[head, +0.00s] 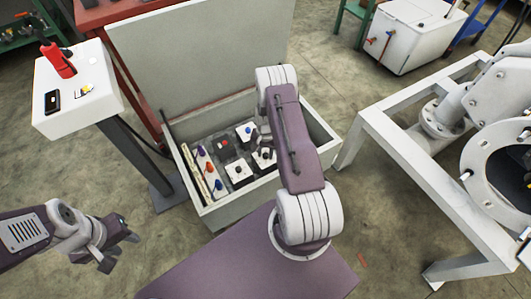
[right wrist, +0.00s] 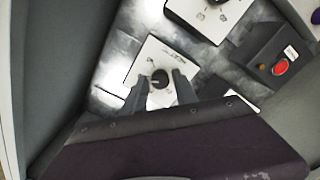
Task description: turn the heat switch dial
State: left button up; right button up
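The heat switch dial (right wrist: 160,77) is a small black knob on a white plate with a label that looks like HEAT. In the head view its plate (head: 265,157) seems to be the one inside the grey box beside my right arm, partly covered by the arm. My right gripper (right wrist: 161,88) is open, pointing down at the plate, with one dark fingertip on each side of the knob. I cannot tell whether the fingers touch it. In the head view the right gripper is mostly hidden by its arm. My left gripper (head: 117,249) is open and empty over the floor, left of the box.
The open box (head: 207,213) has walls close around the panel. A red button (right wrist: 281,67) and another white dial plate (right wrist: 207,20) are near the dial. A white pedestal (head: 75,115) stands left; a white metal frame (head: 400,160) stands right.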

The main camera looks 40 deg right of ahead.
aim_at(265, 155)
jog(key=shift+o, duration=0.3)
notch_tip(265, 155, up, 9)
jog(key=p, duration=0.4)
jog(key=shift+a, duration=0.1)
